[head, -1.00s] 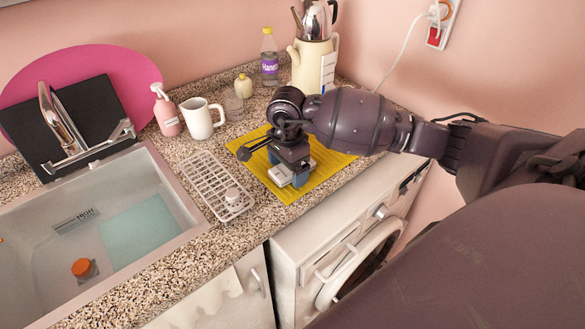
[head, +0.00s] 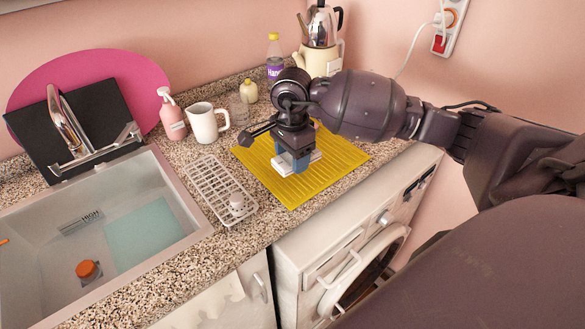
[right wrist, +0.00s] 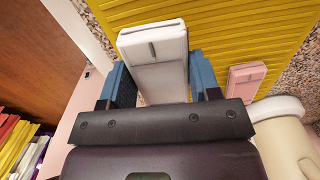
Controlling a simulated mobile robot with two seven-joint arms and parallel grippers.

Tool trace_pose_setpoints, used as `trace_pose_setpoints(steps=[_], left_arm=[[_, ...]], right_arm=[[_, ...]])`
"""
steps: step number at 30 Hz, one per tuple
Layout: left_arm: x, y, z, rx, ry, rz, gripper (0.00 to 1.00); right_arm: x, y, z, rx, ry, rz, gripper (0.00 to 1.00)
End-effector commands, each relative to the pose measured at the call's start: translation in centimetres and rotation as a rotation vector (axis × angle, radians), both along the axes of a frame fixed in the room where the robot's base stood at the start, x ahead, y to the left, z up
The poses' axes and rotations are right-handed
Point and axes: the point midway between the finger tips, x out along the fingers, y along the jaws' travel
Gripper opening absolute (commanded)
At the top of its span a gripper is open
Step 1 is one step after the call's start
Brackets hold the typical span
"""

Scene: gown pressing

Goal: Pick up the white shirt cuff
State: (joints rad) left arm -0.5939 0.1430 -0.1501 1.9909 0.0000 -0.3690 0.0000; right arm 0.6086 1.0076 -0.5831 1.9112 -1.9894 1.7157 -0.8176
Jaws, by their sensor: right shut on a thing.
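The white shirt cuff (head: 312,158) is a flat, folded piece over the yellow mat (head: 293,193) in the head view. My right gripper (head: 292,163) points down with its blue fingers on either side of it and is shut on it. In the right wrist view the cuff (right wrist: 153,48) sits between the fingers of the gripper (right wrist: 162,76) and its far end extends past them, over the mat (right wrist: 230,25). It seems a little above the mat. A similar pinkish piece (right wrist: 246,76) lies on the mat beside it. My left gripper is not in view.
Left of the mat are a white rack (head: 213,186) and a sink (head: 185,222). A white mug (head: 203,123), pink pump bottle (head: 171,115), purple-labelled bottle (head: 275,58) and cream pot (head: 318,60) stand behind. A white front-loading machine (head: 345,240) is below the counter.

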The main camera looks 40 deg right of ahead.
Motion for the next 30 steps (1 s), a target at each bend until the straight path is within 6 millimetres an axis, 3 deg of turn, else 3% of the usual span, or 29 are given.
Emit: trace_pose_setpoints(steps=[1,6,15,21,30], left_arm=[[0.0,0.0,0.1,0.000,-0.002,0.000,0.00],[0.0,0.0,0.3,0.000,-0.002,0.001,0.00],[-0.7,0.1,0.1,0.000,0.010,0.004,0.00],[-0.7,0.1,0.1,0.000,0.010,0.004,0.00],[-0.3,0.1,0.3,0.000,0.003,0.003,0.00]], right_arm=[[0.1,-0.1,1.6,-0.002,-0.007,0.000,0.34],[0.1,-0.1,6.1,-0.003,-0.007,0.000,0.34],[0.0,0.0,12.3,-0.001,-0.004,0.000,0.34],[0.0,0.0,14.3,0.000,-0.001,-0.001,0.34],[0.0,0.0,14.8,0.000,0.000,-0.001,0.34]])
